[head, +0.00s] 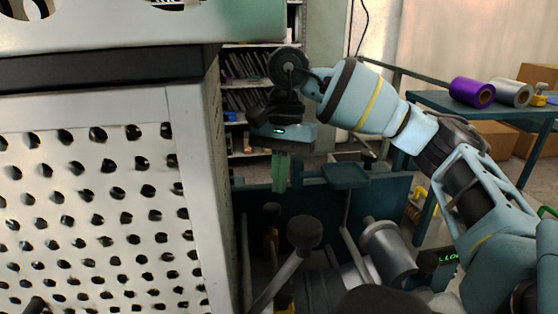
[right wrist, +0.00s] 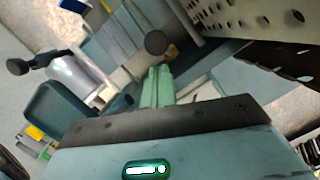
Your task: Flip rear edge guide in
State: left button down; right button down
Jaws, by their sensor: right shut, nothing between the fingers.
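My right gripper (head: 280,172) points down, its green fingers together and empty, beside the perforated machine housing. The fingers also show shut in the right wrist view (right wrist: 157,86). Just right of them in the head view is a flat teal plate (head: 345,176) on a thin arm; it shows at the left of the right wrist view (right wrist: 62,112). A lever with a dark round knob (head: 304,232) stands below the fingers, apart from them. I cannot tell for sure which of these parts is the rear edge guide. My left gripper is out of view.
The white perforated panel (head: 90,215) fills the left side, close to the gripper. A grey metal cylinder (head: 388,250) lies low on the right. A teal table (head: 430,100) holds a purple foil roll (head: 471,92) and a silver roll (head: 512,92). Shelves stand behind.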

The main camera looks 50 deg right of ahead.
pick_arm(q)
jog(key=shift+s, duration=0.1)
pick_arm(e)
jog(key=shift+x, duration=0.85)
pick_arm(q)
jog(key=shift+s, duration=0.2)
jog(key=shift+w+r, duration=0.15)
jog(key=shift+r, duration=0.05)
pick_arm(e)
jog(key=s+a, duration=0.3)
jog(key=shift+s, duration=0.35)
jog(key=shift+a, duration=0.1)
